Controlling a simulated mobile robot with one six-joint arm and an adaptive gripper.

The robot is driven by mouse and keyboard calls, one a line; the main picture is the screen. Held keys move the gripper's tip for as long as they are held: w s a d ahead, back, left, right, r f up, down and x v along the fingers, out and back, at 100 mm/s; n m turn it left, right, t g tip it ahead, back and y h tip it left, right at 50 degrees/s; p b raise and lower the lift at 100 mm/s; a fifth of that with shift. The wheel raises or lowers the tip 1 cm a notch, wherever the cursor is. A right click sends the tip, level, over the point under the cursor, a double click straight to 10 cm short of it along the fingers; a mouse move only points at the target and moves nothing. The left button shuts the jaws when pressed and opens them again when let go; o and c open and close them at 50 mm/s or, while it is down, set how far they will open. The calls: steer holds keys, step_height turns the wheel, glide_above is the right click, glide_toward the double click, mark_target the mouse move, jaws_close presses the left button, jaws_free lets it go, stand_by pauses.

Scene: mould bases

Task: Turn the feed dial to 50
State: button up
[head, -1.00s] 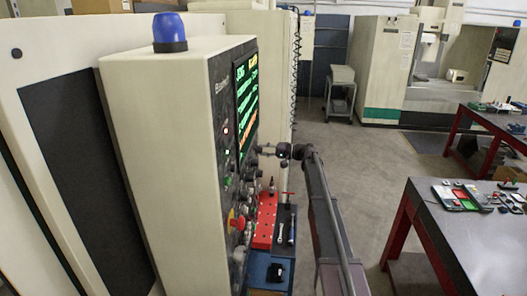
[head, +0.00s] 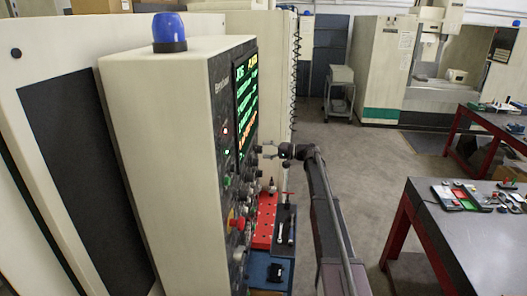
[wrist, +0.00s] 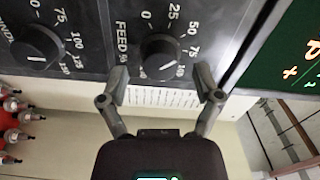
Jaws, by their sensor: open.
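The feed dial (wrist: 160,57) is a round black knob on the dark control panel, in the upper middle of the wrist view. It has white numbers around it and a FEED label (wrist: 122,38) to its left. A short white mark shows low on the knob; I cannot tell exactly which number it points to. My gripper (wrist: 163,83) is open and empty. Its two fingers stand apart just below the dial, one toward each side, and do not grip it. In the head view my gripper (head: 268,151) is at the panel's right side, just below the screen.
Another dial (wrist: 37,50) is to the left on the panel. A lit screen (head: 246,100) is above the controls. Below my arm are a red tool rack (head: 265,220) and a dark tray (head: 285,232) with tools. Open floor lies to the right, before a red-legged table (head: 440,215).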

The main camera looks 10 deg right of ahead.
steer(key=v, duration=1.1)
steer(key=s+a+f+g+h+b, duration=0.2)
steer(key=s+a+f+h+b, duration=0.25)
steer(key=s+a+f, duration=0.4)
steer(key=s+a+f+g+h+b, duration=0.25)
steer(key=s+a+f+b, duration=0.3)
steer(key=s+f, duration=0.6)
steer(key=s+d+f+n+g+h+b, duration=0.1)
steer(key=s+f+h+b, duration=0.9)
steer(key=s+f, duration=1.1)
steer(key=f+b, duration=0.1)
steer(key=b, duration=0.2)
steer(key=shift+s+n, duration=0.25)
steer(key=shift+n, duration=0.05)
